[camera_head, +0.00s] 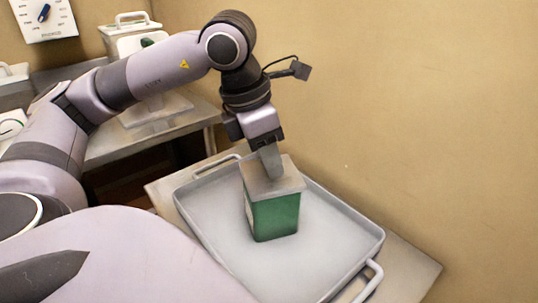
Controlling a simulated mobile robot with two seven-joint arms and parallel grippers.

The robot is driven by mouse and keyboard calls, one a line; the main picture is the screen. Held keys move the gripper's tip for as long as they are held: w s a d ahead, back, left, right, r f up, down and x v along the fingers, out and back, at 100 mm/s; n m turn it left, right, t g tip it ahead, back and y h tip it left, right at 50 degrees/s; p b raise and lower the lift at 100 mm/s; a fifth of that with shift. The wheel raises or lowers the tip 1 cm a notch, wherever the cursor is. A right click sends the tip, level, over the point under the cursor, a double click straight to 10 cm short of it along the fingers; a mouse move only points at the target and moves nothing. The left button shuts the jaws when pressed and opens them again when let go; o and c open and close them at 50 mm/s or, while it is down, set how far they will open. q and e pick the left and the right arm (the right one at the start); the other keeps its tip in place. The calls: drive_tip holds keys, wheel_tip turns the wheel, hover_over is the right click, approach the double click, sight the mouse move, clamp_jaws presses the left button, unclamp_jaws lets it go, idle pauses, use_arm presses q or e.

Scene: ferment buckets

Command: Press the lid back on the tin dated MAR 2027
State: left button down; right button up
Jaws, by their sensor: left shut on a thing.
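A green square tin (274,218) stands upright in a grey metal tray (335,264). A flat grey square lid (288,180) lies over the tin's top, and I cannot tell whether it is fully seated. My left gripper (271,172) points down onto the middle of the lid and is shut on it; the fingers hide the exact place of contact. No date on the tin can be read from here. My right gripper is not in view.
The tray has raised rims and two end handles, and stands on a low table (419,272) against the beige wall. A white lidded container (128,34) stands on another table (103,148) at the back left. A white dial panel (45,19) hangs on the wall. The tray floor around the tin is clear.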

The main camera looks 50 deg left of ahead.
use_arm(q)
drive_tip(key=shift+f+b, duration=0.3)
drive_tip(key=shift+b, duration=0.2)
idle(0.8)
drive_tip(key=shift+c, duration=1.7)
unclamp_jaws()
drive_tip(key=shift+r, duration=0.15)
drive_tip(key=shift+r+p, duration=2.8)
drive_tip(key=shift+r, duration=0.6)
clamp_jaws()
